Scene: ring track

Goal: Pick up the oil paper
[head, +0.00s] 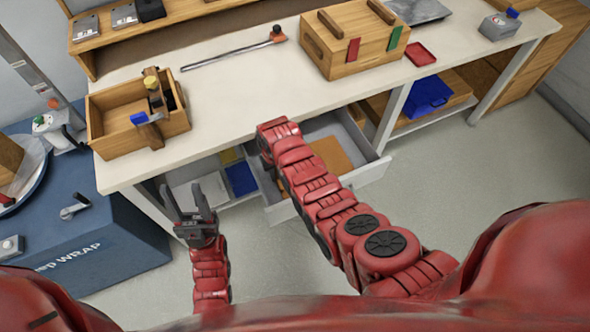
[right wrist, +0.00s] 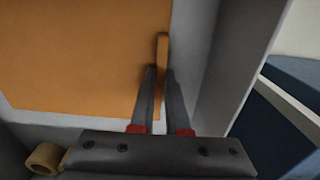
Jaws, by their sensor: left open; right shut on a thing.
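The oil paper, a flat orange-brown sheet, lies in the open drawer in the head view (head: 332,152). It fills the upper left of the right wrist view (right wrist: 80,55). My right gripper (right wrist: 164,80) is down at the sheet's right edge, beside the drawer wall. Its fingers are close together, shut on a narrow orange strip at that edge, apparently the paper. In the head view this gripper is hidden behind my right wrist. My left gripper (head: 188,203) is open and empty, pointing up in front of the bench, left of the drawer.
The grey drawer (head: 372,172) is pulled out under the white workbench (head: 235,95). A tape roll (right wrist: 45,157) shows at the lower left of the wrist view. A wooden tool box (head: 105,128) and a wooden crate (head: 340,60) stand on the bench. The floor at right is clear.

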